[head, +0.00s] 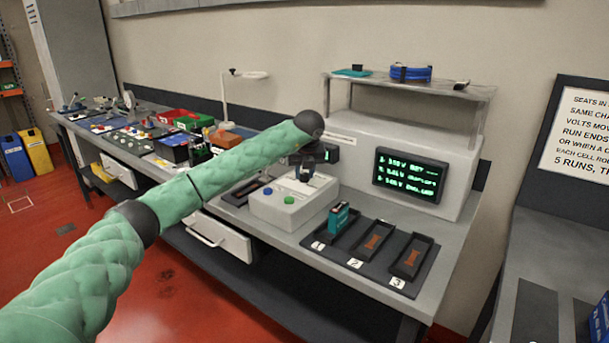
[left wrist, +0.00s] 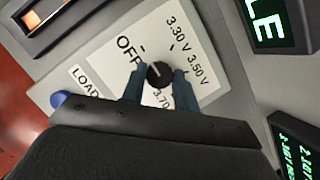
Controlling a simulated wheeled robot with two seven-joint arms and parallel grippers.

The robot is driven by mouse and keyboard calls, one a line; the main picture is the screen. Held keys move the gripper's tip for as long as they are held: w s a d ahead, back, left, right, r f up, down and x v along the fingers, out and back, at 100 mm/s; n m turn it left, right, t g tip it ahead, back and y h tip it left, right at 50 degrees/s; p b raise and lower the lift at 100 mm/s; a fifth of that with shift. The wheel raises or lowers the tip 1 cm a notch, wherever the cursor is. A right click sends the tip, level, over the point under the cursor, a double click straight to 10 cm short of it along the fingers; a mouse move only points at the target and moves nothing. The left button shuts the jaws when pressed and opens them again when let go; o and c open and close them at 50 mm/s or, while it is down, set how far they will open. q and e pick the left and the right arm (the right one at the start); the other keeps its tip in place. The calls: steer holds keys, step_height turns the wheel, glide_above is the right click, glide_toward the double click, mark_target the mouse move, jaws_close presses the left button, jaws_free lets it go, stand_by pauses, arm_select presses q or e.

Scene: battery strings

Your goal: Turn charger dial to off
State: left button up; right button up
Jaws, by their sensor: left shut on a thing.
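The charger (head: 270,211) is a pale box on the bench with a green and a blue button on its front. Its round black dial (left wrist: 159,74) shows in the left wrist view, on a white plate (left wrist: 205,70) marked OFF, 3.30 V, 3.50 V and a partly covered 3.70. A thin pale line on the dial seems to tilt up-left, toward the OFF side; the exact setting is hard to tell. My left gripper (left wrist: 159,82) is shut on the dial, one finger on each side. In the head view this gripper (head: 306,172) is above the charger. My right gripper is not in view.
A screen with green text (head: 409,176) and a shelf (head: 415,85) are behind. Several tools and bins crowd the bench's far left.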

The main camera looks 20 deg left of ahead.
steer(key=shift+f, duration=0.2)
arm_select(q)
steer(key=o, duration=1)
steer(key=b+v, duration=0.1)
steer(key=v, duration=0.5)
steer(key=shift+v, duration=0.9)
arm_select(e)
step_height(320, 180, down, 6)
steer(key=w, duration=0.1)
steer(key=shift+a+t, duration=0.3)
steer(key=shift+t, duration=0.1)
